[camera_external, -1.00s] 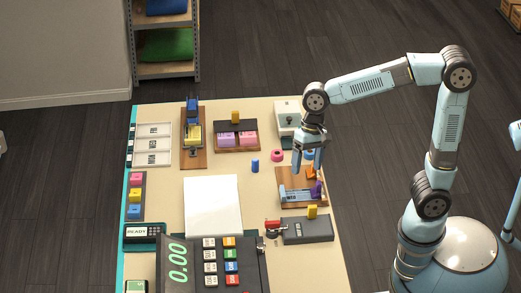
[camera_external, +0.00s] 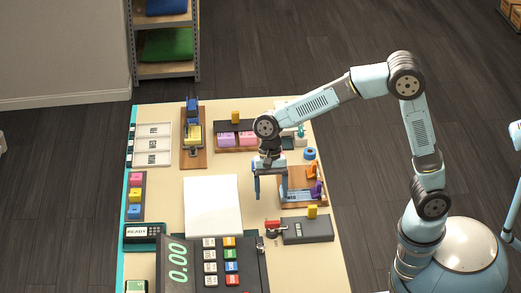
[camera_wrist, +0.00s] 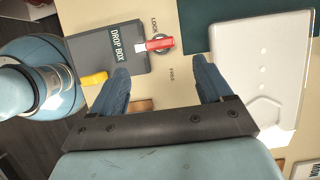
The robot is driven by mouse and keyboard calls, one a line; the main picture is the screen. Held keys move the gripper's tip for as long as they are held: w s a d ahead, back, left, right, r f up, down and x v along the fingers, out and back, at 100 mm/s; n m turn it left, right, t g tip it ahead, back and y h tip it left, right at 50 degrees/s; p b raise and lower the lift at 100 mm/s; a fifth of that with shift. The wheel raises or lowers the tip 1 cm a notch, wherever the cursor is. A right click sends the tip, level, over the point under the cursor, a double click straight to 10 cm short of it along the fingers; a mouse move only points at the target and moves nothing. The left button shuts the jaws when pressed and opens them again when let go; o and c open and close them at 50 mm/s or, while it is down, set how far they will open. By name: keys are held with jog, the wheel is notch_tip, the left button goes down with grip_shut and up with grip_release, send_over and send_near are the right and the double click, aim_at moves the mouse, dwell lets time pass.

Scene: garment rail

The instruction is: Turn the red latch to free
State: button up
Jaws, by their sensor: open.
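The red latch (camera_external: 272,224) sits at the left end of the dark grey drop box (camera_external: 309,231) on the table. In the wrist view the red latch (camera_wrist: 160,43) lies crosswise beside the drop box (camera_wrist: 118,52), between the printed words LOCK and FREE. Which word it is set to is not clear. My gripper (camera_external: 270,198) is open and empty, pointing down, above the table and behind the latch in the external view. In the wrist view my gripper's (camera_wrist: 161,68) fingers are apart, with the latch just beyond the gap between them. I see no contact.
A yellow block (camera_external: 312,211) stands at the drop box's back edge. A wooden board (camera_external: 317,204) with purple and orange parts is to my gripper's right. A white panel (camera_external: 212,205) lies to its left. A keypad console (camera_external: 215,262) is in front.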

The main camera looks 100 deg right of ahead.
aim_at(272, 221)
jog(key=x, duration=0.9)
jog(key=shift+a+f, duration=0.1)
jog(key=shift+f, duration=0.2)
jog(key=c, duration=1)
